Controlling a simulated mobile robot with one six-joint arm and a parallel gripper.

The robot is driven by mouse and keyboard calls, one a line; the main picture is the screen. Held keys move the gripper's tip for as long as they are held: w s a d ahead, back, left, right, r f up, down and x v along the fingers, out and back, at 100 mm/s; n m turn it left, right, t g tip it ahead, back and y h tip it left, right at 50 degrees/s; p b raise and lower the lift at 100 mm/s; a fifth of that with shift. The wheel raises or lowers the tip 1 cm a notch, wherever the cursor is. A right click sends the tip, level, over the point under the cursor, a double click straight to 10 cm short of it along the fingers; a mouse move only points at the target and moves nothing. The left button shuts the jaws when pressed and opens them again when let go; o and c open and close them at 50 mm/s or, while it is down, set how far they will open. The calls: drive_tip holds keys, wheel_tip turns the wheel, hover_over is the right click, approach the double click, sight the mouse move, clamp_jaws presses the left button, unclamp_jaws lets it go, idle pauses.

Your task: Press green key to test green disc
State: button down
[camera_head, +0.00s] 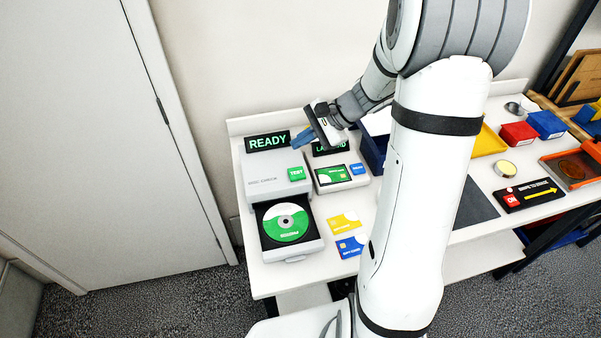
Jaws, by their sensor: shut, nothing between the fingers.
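The green disc (285,223) lies label up in the open black tray (308,237) of the white disc checker (270,190). The green key (296,174), marked TEST, is on top of the checker at its right. The display (267,142) behind it reads READY. My gripper (303,138) is shut and empty, with blue fingertips. In the picture it is above the green key, near the right end of the READY display. It looks apart from the key. My arm crosses the right half of the view.
A second white device (341,177) with a green card stands right of the checker; its display is partly hidden by my gripper. Yellow (344,223) and blue (352,246) cards lie in front of it. A dark blue bin (372,154) stands behind.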

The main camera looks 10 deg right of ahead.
sight(301, 172)
wheel_tip(301, 172, down, 8)
drive_tip(key=b, duration=0.5)
drive_tip(key=shift+r, duration=0.15)
drive_tip(key=shift+r, duration=0.1)
idle(1.4)
drive_tip(key=shift+f+b, duration=0.45)
drive_tip(key=shift+b, duration=0.05)
